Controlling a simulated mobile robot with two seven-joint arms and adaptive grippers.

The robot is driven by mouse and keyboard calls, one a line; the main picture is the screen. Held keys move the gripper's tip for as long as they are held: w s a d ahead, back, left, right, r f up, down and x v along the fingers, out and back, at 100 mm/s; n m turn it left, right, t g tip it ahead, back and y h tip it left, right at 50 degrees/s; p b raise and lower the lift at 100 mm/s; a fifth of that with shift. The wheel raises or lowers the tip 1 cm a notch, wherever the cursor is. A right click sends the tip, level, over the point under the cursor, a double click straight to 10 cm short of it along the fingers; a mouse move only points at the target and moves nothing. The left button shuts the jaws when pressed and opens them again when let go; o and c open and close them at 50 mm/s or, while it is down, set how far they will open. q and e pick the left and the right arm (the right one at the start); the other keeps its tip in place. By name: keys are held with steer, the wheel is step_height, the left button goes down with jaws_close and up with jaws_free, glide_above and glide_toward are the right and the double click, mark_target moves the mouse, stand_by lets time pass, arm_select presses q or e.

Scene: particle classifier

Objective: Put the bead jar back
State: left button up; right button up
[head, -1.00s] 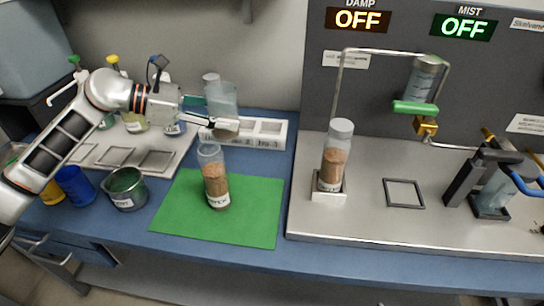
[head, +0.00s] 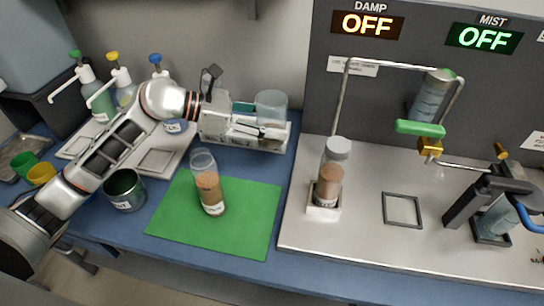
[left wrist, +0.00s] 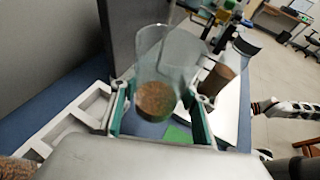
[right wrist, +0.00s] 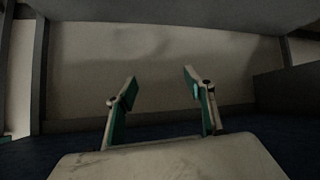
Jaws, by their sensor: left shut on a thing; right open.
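My left gripper (head: 262,130) is shut on a clear jar (head: 271,104). In the left wrist view the jar (left wrist: 165,65) stands between the fingers (left wrist: 160,115), with brown grains at its bottom. In the head view the jar is at the right part of the white slotted rack (head: 232,138) at the back of the bench. I cannot tell whether it touches the rack; the gripper hides its base. The rack also shows in the left wrist view (left wrist: 60,117). My right gripper (right wrist: 160,92) is open and empty, in the right wrist view only.
A jar of brown grains (head: 208,185) stands on the green mat (head: 245,215). Another jar (head: 331,175) sits in a holder on the metal platform (head: 360,235). The mat's right side is clear.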

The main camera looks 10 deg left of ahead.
arm_select(q)
step_height(320, 180, down, 12)
steer(key=shift+r+b, duration=0.2)
steer(key=shift+b, duration=0.2)
steer(key=shift+f, duration=0.2)
steer(key=o, duration=1.3)
steer(key=shift+o, duration=0.2)
steer(key=shift+r, duration=0.2)
steer(key=b+v, duration=0.1)
steer(key=v, duration=0.9)
steer(key=shift+s+a, duration=0.1)
steer(key=shift+a, duration=0.3)
steer(key=shift+s+a+r, duration=0.2)
steer(key=shift+a+r, duration=0.15)
steer(key=shift+a, duration=0.1)
